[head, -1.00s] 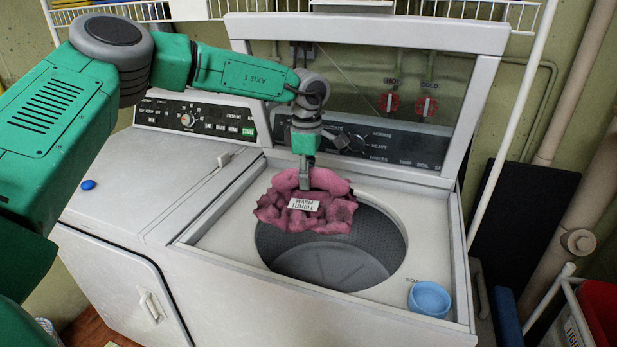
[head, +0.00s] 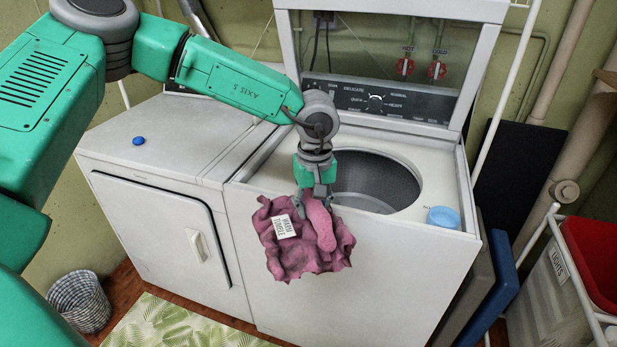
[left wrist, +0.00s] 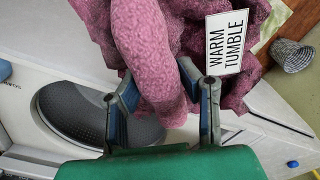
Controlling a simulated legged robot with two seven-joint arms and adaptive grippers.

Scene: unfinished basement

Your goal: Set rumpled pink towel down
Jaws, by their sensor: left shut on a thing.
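The rumpled pink towel (head: 300,245) hangs from my left gripper (head: 314,200), in front of the washer's front edge in the head view. A white tag reading "WARM TUMBLE" (head: 284,227) is on it. In the left wrist view the towel (left wrist: 150,45) fills the top middle, and the fingers of my left gripper (left wrist: 160,100) are on either side of a thick fold of it. The gripper is shut on that fold. The towel hides part of the washer front. My right gripper is not in view.
The washer (head: 370,290) stands with its lid up and drum (head: 375,180) open. The dryer (head: 170,140) has a blue cap (head: 138,141) on top. A woven basket (head: 80,300), a leaf-patterned mat (head: 180,325) and a red-lined hamper (head: 595,255) are around.

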